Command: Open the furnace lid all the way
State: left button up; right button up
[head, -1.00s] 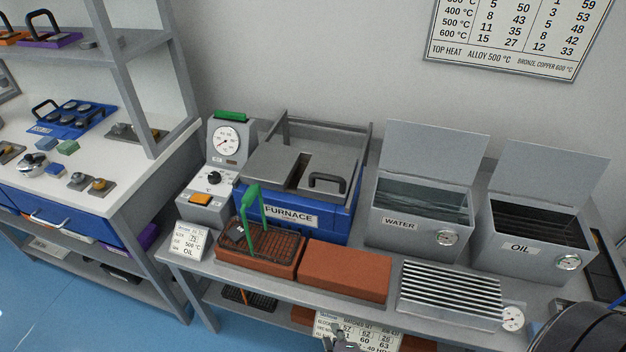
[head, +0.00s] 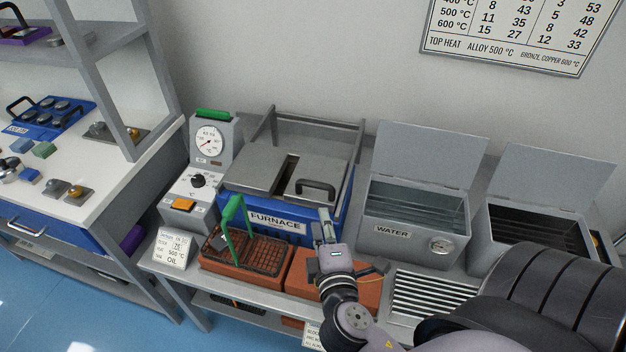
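The blue furnace (head: 262,207) stands on the bench with a label on its front. Its grey lid (head: 254,173) lies flat over the top, with a dark slot in the middle. A black handle (head: 316,187) stands on the lid's front right part. My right gripper (head: 324,222) is in front of the furnace's right front corner, below and just right of the handle in the picture. It appears apart from the handle and holds nothing that I can see. Its finger opening is not clear from this angle. My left gripper is out of view.
The water tank (head: 413,224) and oil tank (head: 503,228) stand open to the right. A gauge unit (head: 208,146) is on the left. A grey frame (head: 318,124) rises behind the lid.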

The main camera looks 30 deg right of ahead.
aim_at(316, 187)
jog(key=p+x, duration=0.2)
jog(key=x, duration=1.1)
jog(key=shift+w+d+f, duration=0.1)
jog(key=shift+w, duration=0.05)
jog(key=shift+w+d+f, duration=0.1)
jog(key=shift+w+d, duration=0.1)
jog(key=shift+w, duration=0.15)
jog(key=c, duration=0.5)
grip_shut()
jog(key=shift+f, duration=0.1)
